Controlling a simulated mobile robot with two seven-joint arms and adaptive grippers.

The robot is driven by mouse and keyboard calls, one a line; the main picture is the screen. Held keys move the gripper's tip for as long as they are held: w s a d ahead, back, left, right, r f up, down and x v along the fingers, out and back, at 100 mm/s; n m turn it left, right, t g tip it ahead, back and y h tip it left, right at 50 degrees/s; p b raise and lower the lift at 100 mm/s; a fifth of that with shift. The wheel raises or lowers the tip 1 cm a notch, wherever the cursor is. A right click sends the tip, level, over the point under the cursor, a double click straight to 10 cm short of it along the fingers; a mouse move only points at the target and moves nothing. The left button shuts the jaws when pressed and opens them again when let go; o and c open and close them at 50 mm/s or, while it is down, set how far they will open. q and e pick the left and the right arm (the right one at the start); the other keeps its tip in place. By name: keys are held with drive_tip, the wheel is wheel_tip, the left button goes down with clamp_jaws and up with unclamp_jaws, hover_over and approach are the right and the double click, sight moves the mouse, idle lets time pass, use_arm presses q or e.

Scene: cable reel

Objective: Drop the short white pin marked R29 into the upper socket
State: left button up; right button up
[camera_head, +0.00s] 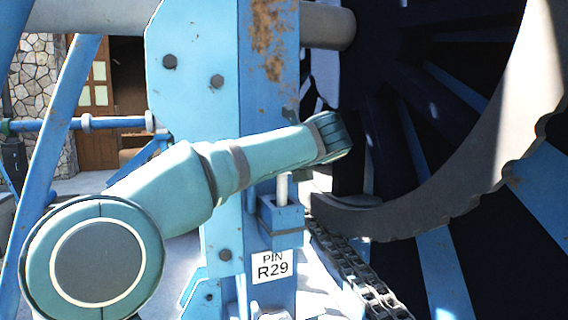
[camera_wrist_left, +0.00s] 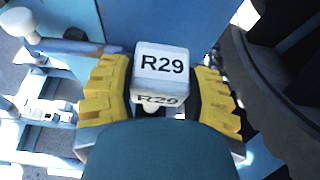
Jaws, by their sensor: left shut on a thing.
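In the left wrist view the white pin's block-like head (camera_wrist_left: 162,66), marked R29, sits between the yellow pads of my left gripper (camera_wrist_left: 158,88), which is shut on it. In the head view my left arm reaches in from the lower left, across the blue upright; its fingers are mostly hidden behind the wrist. Just below the wrist a short white post (camera_head: 282,187) stands upright at the top of a blue socket block (camera_head: 281,220). I cannot tell whether this post is the held pin's shaft or how deep it sits. My right gripper is not in view.
A label plate (camera_head: 272,266) reading PIN R29 is below the socket block. A chain (camera_head: 360,280) runs down to its right. The big reel with its curved rim (camera_head: 440,205) stands close on the right. A blue upright (camera_head: 192,100) with bolts is behind my arm.

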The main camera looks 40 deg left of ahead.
sight(285, 193)
use_arm(q)
drive_tip(key=shift+f+b, duration=2.55)
drive_tip(key=shift+f, duration=0.4)
drive_tip(key=shift+f, duration=0.25)
drive_tip(key=shift+f+b, duration=0.35)
drive_tip(key=shift+b, duration=0.2)
drive_tip(key=o, duration=1.4)
drive_tip(key=shift+c, duration=0.2)
drive_tip(key=v, duration=1.2)
drive_tip(key=shift+r, duration=0.1)
